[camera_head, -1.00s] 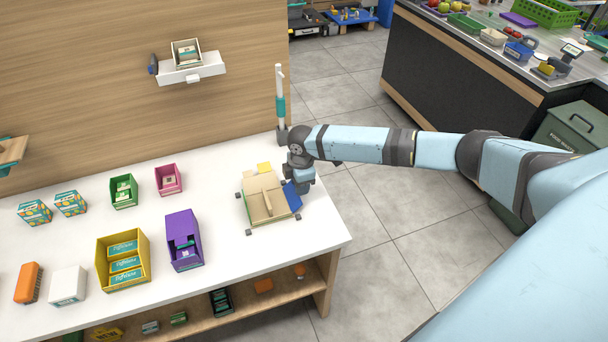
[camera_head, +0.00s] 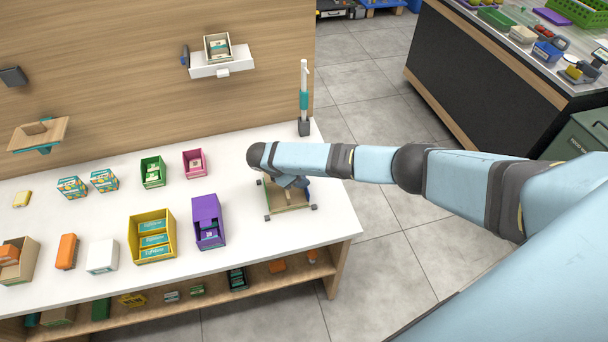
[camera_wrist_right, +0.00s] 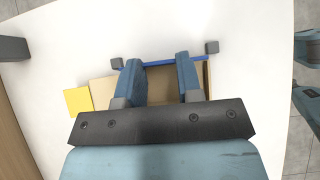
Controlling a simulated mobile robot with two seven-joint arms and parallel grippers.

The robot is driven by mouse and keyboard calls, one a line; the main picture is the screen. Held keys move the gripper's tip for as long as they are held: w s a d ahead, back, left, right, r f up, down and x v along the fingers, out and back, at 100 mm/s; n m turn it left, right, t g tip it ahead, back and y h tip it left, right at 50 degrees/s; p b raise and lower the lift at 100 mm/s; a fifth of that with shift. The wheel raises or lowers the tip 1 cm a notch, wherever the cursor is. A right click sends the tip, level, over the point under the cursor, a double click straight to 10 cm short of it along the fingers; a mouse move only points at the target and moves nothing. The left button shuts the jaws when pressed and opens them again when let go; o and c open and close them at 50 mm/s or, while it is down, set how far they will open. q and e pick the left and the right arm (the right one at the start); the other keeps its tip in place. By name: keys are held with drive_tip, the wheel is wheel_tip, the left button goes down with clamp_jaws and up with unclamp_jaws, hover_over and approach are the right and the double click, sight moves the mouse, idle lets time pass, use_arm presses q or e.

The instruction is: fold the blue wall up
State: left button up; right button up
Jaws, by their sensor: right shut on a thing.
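A low tan box (camera_head: 272,198) stands on the white counter, partly hidden by my right arm. In the right wrist view its tan panels (camera_wrist_right: 103,91) lie under my gripper, with a yellow flap (camera_wrist_right: 77,100) at the left. The blue wall (camera_wrist_right: 160,64) shows there as a narrow strip along the far side, apparently near upright. My right gripper (camera_wrist_right: 157,66) has its two fingers at this strip, shut on the blue wall; the exact contact is unclear. In the head view the right gripper (camera_head: 291,182) is over the box. My left gripper is out of view.
Small grey blocks (camera_wrist_right: 212,47) sit at the box's corners. A purple box (camera_head: 207,212) and a yellow box (camera_head: 142,252) stand to its left. A white and teal post (camera_head: 304,105) rises behind. The counter's right edge is close.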

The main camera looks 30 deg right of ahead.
drive_tip(key=shift+a, duration=0.15)
idle(0.4)
drive_tip(key=o, duration=0.9)
drive_tip(key=shift+o, duration=0.2)
drive_tip(key=v, duration=1.3)
drive_tip(key=shift+w+a+h+p, duration=0.15)
drive_tip(key=shift+a+h+p, duration=0.15)
drive_tip(key=shift+a+p, duration=0.15)
